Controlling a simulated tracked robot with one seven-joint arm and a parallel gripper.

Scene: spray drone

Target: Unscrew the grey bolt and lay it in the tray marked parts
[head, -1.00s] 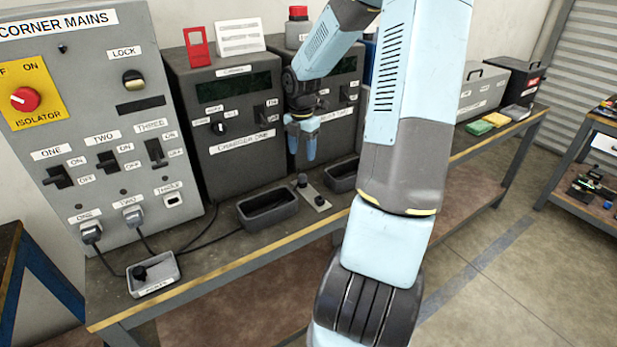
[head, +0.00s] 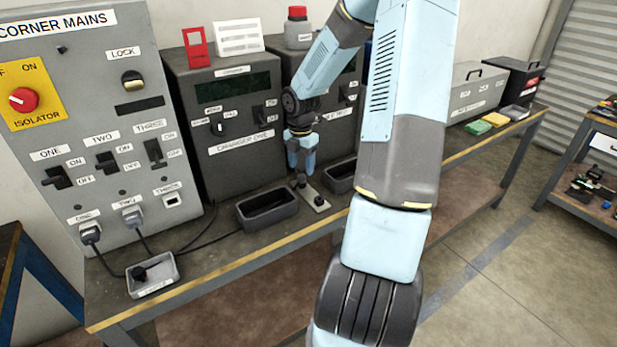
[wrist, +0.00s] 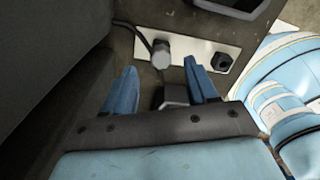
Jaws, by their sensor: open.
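In the head view my gripper (head: 302,166) points down above the back end of the plate (head: 314,197). I cannot tell whether a finger touches the bolt. A small grey tray (head: 172,284) with a blurred front label holds a dark knob-like piece (head: 139,273).
An empty dark bin (head: 267,222) is left of the plate and another bin (head: 341,180) is to its right. The charger box (head: 228,125) stands close behind my gripper. Cables (head: 200,240) run along the bench between the mains panel (head: 95,205) and the charger.

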